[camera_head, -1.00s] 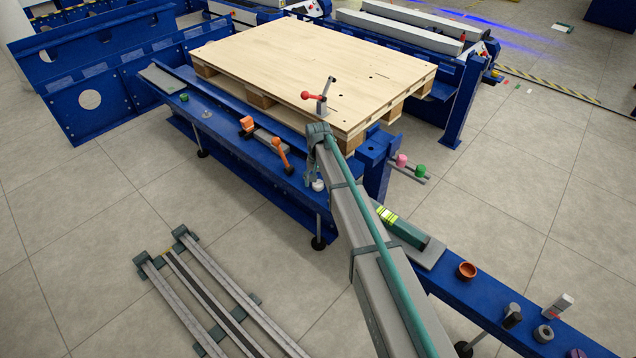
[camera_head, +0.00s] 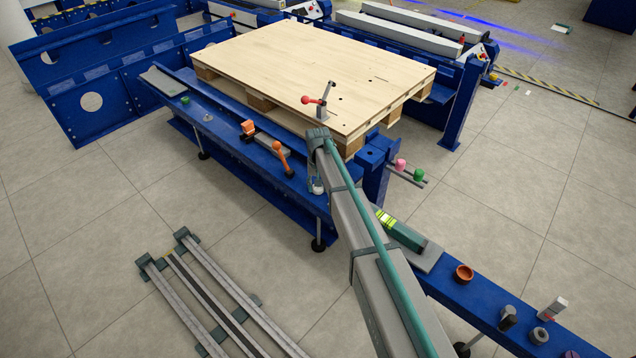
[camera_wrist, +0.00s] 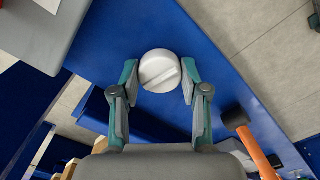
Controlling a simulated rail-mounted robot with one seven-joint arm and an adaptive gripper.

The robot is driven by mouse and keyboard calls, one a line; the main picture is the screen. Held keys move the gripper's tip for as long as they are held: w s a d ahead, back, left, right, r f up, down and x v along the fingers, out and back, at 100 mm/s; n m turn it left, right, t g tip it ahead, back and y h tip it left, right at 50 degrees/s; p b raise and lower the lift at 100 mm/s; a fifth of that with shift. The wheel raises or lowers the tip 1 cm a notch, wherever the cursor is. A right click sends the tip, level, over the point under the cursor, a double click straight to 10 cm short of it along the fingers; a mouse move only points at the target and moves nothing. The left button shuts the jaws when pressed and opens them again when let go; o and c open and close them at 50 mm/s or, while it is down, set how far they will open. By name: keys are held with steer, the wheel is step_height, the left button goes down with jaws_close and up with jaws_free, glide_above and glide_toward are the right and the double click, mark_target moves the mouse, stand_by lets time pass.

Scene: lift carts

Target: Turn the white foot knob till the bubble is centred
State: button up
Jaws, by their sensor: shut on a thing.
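The white foot knob (camera_wrist: 159,71) is a round cap with a raised bar across its top, seen from above in the wrist view. My gripper (camera_wrist: 160,76) has one finger on each side of it and is shut on it. In the head view the knob (camera_head: 317,188) shows small, below my wrist at the blue rail's front edge, partly hidden by the arm. The level with a bright yellow-green vial (camera_head: 387,217) lies on a grey plate to the right of my arm. Its bubble is too small to make out.
An orange-handled tool (camera_wrist: 257,148) lies near my right finger. A wooden pallet (camera_head: 310,75) rests on the blue frame behind. A red-knobbed lever (camera_head: 316,101) stands at its near corner. An orange cup (camera_head: 464,273) stands on the rail at right.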

steer(key=n+p, duration=0.3)
steer(key=shift+r, duration=0.2)
steer(key=shift+f+n+p, duration=0.15)
steer(key=shift+n+p, duration=0.85)
steer(key=shift+n, duration=0.4)
steer(key=o, duration=1.1)
steer(key=shift+o, duration=0.2)
step_height(320, 180, up, 12)
